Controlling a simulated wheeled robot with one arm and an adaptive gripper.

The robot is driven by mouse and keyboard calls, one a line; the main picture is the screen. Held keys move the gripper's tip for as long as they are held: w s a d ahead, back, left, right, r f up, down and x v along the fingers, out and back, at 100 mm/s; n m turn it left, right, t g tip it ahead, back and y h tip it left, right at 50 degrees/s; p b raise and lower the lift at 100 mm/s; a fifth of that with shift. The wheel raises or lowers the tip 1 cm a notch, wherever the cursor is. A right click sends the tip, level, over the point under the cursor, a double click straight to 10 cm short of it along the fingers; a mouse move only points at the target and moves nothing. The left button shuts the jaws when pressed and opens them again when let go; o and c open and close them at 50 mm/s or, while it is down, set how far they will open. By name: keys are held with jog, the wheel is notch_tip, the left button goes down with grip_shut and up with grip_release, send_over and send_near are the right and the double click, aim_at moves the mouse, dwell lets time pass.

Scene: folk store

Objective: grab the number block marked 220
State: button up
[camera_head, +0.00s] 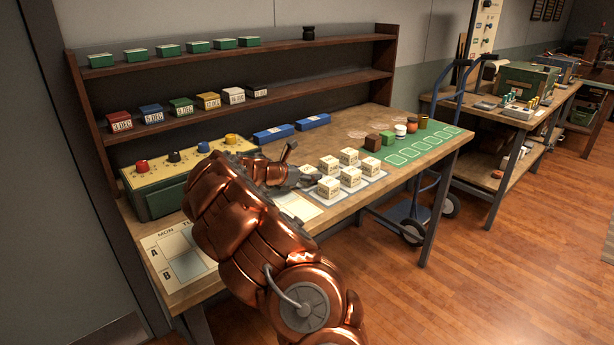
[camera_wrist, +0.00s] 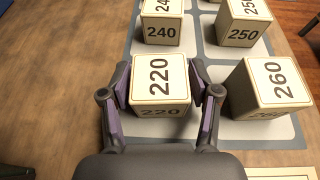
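The cream block marked 220 (camera_wrist: 158,76) stands on the grey mat in the wrist view, its number on the top and on the front face. My gripper (camera_wrist: 160,80) has one finger on each side of this block, very close to its sides. The fingers look open; whether they touch the block is hard to tell. Blocks marked 240 (camera_wrist: 161,32), 250 (camera_wrist: 243,34) and 260 (camera_wrist: 270,88) stand close by. In the head view my gripper (camera_head: 300,177) is at the left end of the block group, and my arm hides part of the mat.
The blocks stand on a pale mat (camera_wrist: 262,132) on a wooden workbench (camera_head: 345,209). A green mat (camera_head: 428,143) with small jars lies to the right. A control box (camera_head: 160,200) with knobs and two blue boxes (camera_head: 273,134) stand behind. Shelves rise at the back.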

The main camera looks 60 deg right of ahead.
jog(key=c, duration=0.8)
